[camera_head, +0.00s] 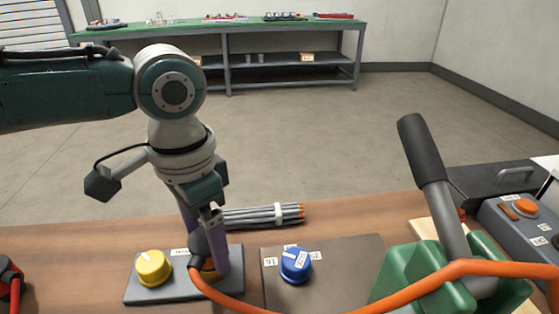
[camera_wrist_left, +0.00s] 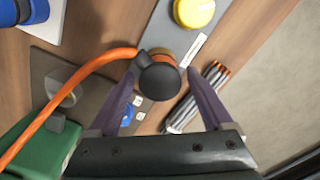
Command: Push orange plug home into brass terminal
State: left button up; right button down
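The orange plug, a black elbow-shaped head (camera_head: 199,246) on an orange cable, sits over the brass terminal (camera_head: 209,275) on a grey plate. In the left wrist view the black plug head (camera_wrist_left: 159,80) covers most of the terminal, and a brass-coloured edge (camera_wrist_left: 188,52) shows beyond it. How deep the plug sits is hidden. My left gripper (camera_head: 208,262) points down at the plug. In the wrist view its purple fingers (camera_wrist_left: 160,76) stand on either side of the head, with gaps visible, so it looks open. My right gripper is not in view.
A yellow knob (camera_head: 154,267) is left of the plug; a blue knob (camera_head: 296,264) is right. The orange cable (camera_head: 440,276) crosses a green block (camera_head: 400,270) with a black-gripped lever (camera_head: 421,150). Grey rods (camera_head: 262,215) lie behind. A control box (camera_head: 520,225) stands at right.

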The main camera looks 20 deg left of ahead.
pick_arm(q)
jog(key=shift+o, duration=0.4)
jog(key=shift+r, duration=0.1)
jog(key=shift+r, duration=0.4)
notch_tip(320, 180, up, 9)
jog(key=shift+p, duration=1.1)
